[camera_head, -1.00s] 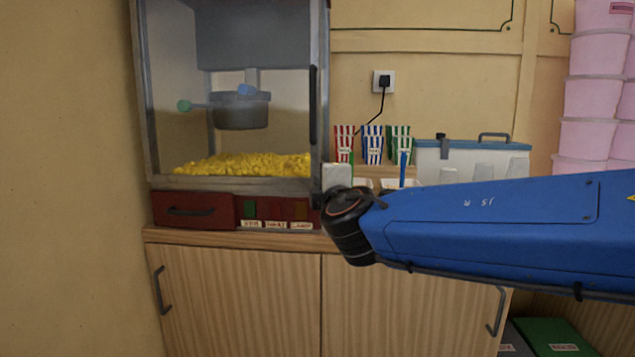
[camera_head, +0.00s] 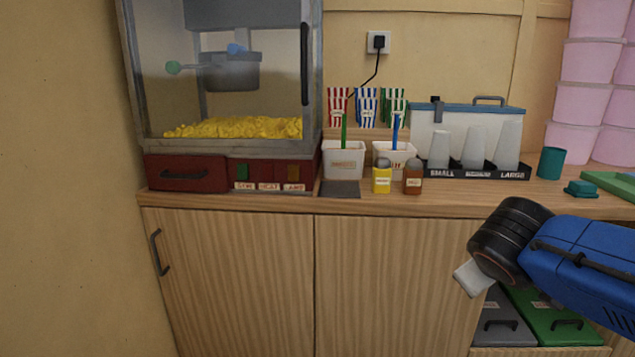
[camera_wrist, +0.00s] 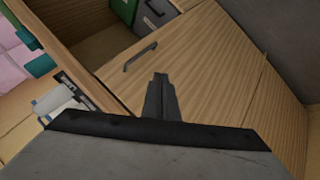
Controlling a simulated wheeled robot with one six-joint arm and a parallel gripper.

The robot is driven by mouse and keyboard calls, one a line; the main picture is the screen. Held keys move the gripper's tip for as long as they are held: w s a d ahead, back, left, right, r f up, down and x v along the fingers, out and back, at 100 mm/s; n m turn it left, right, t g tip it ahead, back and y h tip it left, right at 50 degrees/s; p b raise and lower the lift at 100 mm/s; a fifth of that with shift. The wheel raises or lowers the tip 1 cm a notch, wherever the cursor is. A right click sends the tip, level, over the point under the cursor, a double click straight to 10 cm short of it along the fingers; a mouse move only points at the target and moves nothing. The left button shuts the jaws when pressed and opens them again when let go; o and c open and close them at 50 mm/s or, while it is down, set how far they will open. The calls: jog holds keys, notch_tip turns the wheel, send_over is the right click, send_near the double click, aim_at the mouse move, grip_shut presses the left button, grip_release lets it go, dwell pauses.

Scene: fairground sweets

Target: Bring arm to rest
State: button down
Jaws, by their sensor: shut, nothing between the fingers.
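My blue arm reaches in from the right of the head view, its black wrist joint in front of the cupboard's right part. The gripper itself is hidden in the head view; only a pale end piece past the wrist shows. In the wrist view my gripper (camera_wrist: 160,85) is shut with its dark fingertips together and nothing between them. It is in front of the wooden cupboard doors (camera_head: 240,280), which also fill much of the wrist view (camera_wrist: 215,80).
The counter holds a popcorn machine (camera_head: 225,175), white tubs (camera_head: 343,160), a yellow shaker (camera_head: 382,180), a brown shaker (camera_head: 413,180) and a cup rack (camera_head: 475,171). Pink tubs (camera_head: 585,90) stack at right. A green bin (camera_head: 560,325) and grey bin (camera_head: 500,330) stand below.

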jog(key=s+a+f+m+g+y, duration=0.1)
jog(key=s+f+m+y, duration=0.1)
jog(key=s+f, duration=0.3)
jog(key=s+a+f+m+g+y, duration=0.2)
jog(key=s+f, duration=0.2)
jog(key=s, duration=0.4)
jog(key=shift+s+a+f+m, duration=0.15)
jog(key=shift+a+f+m, duration=0.1)
jog(key=shift+f+m, duration=0.15)
dwell(1.1)
